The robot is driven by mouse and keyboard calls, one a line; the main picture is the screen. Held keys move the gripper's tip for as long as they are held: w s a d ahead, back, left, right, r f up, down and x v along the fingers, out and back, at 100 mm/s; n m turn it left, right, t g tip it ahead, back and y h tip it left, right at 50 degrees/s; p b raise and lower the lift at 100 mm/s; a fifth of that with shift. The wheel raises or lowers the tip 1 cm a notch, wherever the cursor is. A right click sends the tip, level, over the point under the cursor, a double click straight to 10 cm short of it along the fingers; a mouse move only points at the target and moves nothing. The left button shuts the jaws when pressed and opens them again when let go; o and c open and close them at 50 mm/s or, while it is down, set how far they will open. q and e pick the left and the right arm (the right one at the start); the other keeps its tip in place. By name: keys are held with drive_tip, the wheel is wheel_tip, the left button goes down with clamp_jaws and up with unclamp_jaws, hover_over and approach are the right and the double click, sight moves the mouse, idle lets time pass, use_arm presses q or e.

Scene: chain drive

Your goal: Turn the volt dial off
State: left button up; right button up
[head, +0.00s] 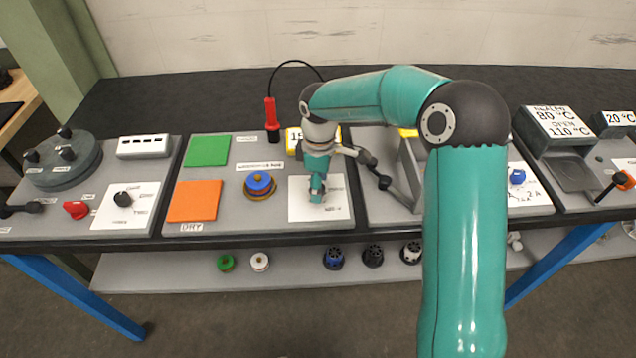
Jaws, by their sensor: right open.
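My right gripper (317,192) reaches down over a white dial plate (336,205) near the front edge of the middle panel. Its fingers are open, and they hide the middle of the plate, so the volt dial and its setting cannot be seen. I cannot tell whether the fingers touch the dial. My left gripper is not in view.
A red probe (271,115) on a black cable stands behind the panel. Green (207,151) and orange (194,201) squares and a blue-topped spool (260,185) lie to the left. Another plate with a black knob (123,199) is farther left. A grey bracket (405,170) stands right of my gripper.

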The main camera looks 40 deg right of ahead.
drive_tip(key=shift+r, duration=0.1)
wheel_tip(320, 180, up, 12)
idle(0.5)
drive_tip(key=shift+f, duration=0.25)
